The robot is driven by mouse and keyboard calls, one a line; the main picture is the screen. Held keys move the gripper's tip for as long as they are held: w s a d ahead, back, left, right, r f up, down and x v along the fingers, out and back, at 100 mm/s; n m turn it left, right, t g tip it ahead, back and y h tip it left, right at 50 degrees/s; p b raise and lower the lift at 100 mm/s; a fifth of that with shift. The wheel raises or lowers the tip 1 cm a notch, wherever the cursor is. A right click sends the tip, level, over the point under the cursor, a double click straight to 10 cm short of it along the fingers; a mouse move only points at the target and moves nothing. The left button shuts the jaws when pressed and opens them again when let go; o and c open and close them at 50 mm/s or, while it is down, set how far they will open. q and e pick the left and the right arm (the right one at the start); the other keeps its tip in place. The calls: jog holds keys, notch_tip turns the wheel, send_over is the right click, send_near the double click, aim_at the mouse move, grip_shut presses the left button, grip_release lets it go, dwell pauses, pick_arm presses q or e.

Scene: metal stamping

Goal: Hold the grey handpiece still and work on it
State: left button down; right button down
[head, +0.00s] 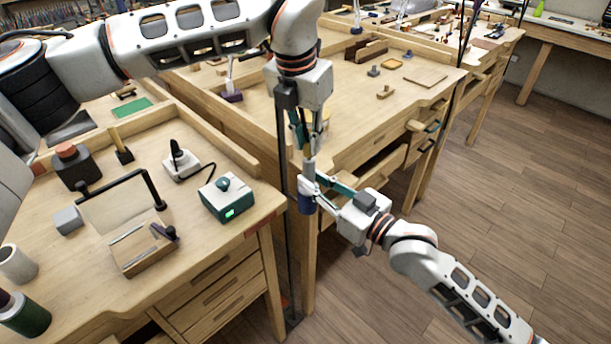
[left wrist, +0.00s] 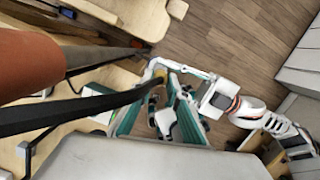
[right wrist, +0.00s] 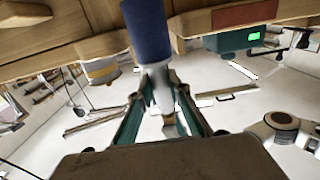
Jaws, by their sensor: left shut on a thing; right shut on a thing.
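The grey handpiece (head: 308,172) stands about upright in the air beside the bench corner, its blue end (head: 306,204) pointing down. In the right wrist view its grey body (right wrist: 160,88) and blue end (right wrist: 148,30) show large. My right gripper (head: 318,188) is shut around the grey body, from the right. My left gripper (head: 306,148) comes from above, with its fingers shut on a slim tan piece (head: 307,153) at the handpiece's upper end. In the left wrist view the fingers partly hide this piece. I cannot tell whether it is separate from the handpiece.
A thin dark post (head: 287,230) stands close left of the grippers. The left bench holds a green control box (head: 228,198), a small white device (head: 182,163) and a wooden block (head: 143,255). Another bench (head: 350,125) stands behind. Open floor (head: 500,220) lies to the right.

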pick_arm(q)
jog(key=shift+r, duration=0.2)
dwell(0.3)
jog(key=shift+r, duration=1.55)
pick_arm(e)
jog(key=c, duration=1.8)
grip_release()
jog(key=v, duration=1.2)
pick_arm(q)
jog(key=shift+s, duration=0.1)
